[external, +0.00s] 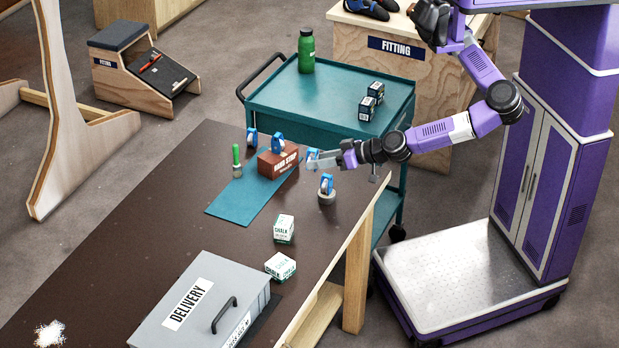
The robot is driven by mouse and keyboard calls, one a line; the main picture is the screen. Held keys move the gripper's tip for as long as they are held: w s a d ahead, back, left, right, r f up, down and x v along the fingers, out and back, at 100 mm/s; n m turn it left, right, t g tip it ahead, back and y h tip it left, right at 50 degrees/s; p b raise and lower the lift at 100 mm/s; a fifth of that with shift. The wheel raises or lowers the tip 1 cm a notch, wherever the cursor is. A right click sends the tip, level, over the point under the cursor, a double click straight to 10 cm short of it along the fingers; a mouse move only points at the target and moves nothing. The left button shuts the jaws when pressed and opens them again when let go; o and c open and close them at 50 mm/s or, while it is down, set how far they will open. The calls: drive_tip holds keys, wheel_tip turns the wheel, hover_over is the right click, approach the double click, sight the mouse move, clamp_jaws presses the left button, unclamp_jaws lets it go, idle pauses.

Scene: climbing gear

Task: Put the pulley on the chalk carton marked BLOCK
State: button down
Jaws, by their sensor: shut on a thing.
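Several blue pulleys are on the brown table. One blue pulley (313,154) is at the tip of my gripper (314,162), which is shut on it beside the right end of a brown box. Another pulley (278,142) is on or just behind that box, one (251,137) is behind it to the left, and one (327,184) sits on a grey round base in front of my gripper. Two white chalk cartons, one (284,228) farther back and one (280,266) nearer, stand near the table's right edge. Their smaller print is too small to read, so I cannot tell which says BLOCK.
The brown box (276,165) stands at a teal mat (237,206), with a green-handled tool (237,160) beside it. A grey DELIVERY case (205,300) fills the near end. A teal cart (325,90) behind carries a green bottle (306,52) and dark cartons (367,108).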

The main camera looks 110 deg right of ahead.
sight(315, 149)
drive_tip(key=w+d+r, duration=0.1)
drive_tip(key=d+r, duration=0.1)
drive_tip(key=shift+w+d+r, duration=0.2)
drive_tip(key=shift+w+d, duration=0.15)
drive_tip(key=w+d+r+n+t+y+p, duration=0.1)
drive_tip(key=w+d+r+n+y+p, duration=0.15)
drive_tip(key=w+r, duration=0.4)
drive_tip(key=shift+w+a+r+n+t+y+p, duration=0.7)
drive_tip(key=shift+w+a+r+n+y, duration=1.1)
drive_tip(key=shift+w+a+n+y, duration=0.55)
drive_tip(key=shift+y, duration=0.8)
drive_tip(key=s+a+f, duration=0.1)
drive_tip(key=f, duration=0.7)
drive_tip(key=a+f, duration=0.1)
drive_tip(key=f, duration=0.8)
drive_tip(key=s+a+f, duration=0.1)
drive_tip(key=f, duration=0.8)
drive_tip(key=shift+s+a+b, duration=0.3)
drive_tip(key=shift+a+b, duration=0.05)
